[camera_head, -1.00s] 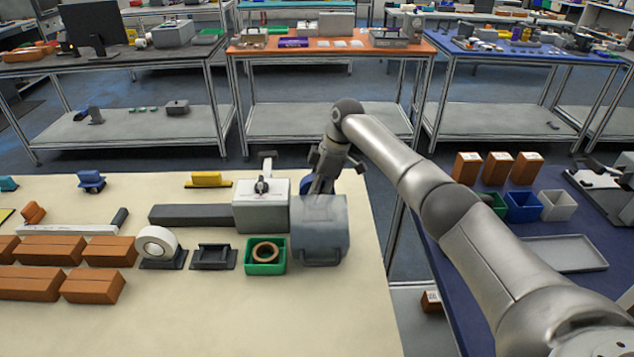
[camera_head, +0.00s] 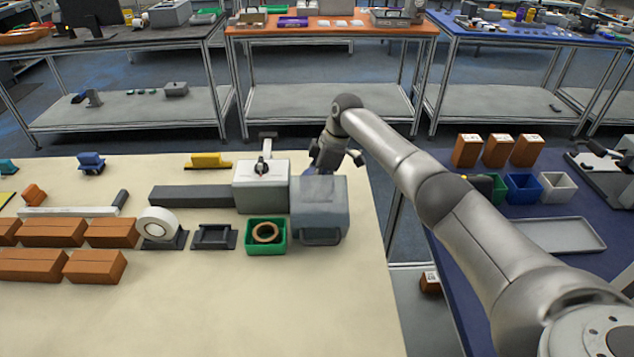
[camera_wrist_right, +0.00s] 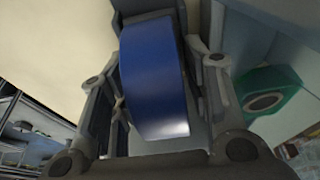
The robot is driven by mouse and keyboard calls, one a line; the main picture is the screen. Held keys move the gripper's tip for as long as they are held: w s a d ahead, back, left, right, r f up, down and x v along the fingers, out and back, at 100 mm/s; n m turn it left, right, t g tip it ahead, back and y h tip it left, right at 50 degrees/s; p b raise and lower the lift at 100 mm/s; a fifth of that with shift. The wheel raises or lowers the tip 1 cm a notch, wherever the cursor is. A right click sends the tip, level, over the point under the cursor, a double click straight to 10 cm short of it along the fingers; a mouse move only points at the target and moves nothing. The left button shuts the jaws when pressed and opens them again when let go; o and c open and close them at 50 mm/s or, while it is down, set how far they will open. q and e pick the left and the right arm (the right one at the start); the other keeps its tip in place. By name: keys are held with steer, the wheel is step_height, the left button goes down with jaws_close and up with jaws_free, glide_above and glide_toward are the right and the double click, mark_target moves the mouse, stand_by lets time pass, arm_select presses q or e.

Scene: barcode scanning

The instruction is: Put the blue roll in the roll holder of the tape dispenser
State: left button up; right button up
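The blue roll (camera_wrist_right: 155,75) fills the middle of the right wrist view, between the two fingers of my right gripper (camera_wrist_right: 160,75), which lie close along its two sides. In the head view my right gripper (camera_head: 332,155) is pointed down just behind a grey boxy device (camera_head: 319,208). That device and the gripper hide most of the roll there. A dark grey part (camera_wrist_right: 145,15) shows beyond the roll in the wrist view; I cannot tell whether the roll touches it. I cannot tell which part is the roll holder. My left gripper is out of view.
A green bin (camera_head: 279,247) with a brown ring (camera_head: 265,232) stands left of the grey device. Beside it are an empty dark cradle (camera_head: 213,237) and a white roll (camera_head: 157,222). Brown boxes (camera_head: 55,232) lie at the left. The cream table's front (camera_head: 220,310) is clear.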

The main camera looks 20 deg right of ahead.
steer(key=shift+o, duration=0.2)
steer(key=v, duration=1.2)
stand_by(1.2)
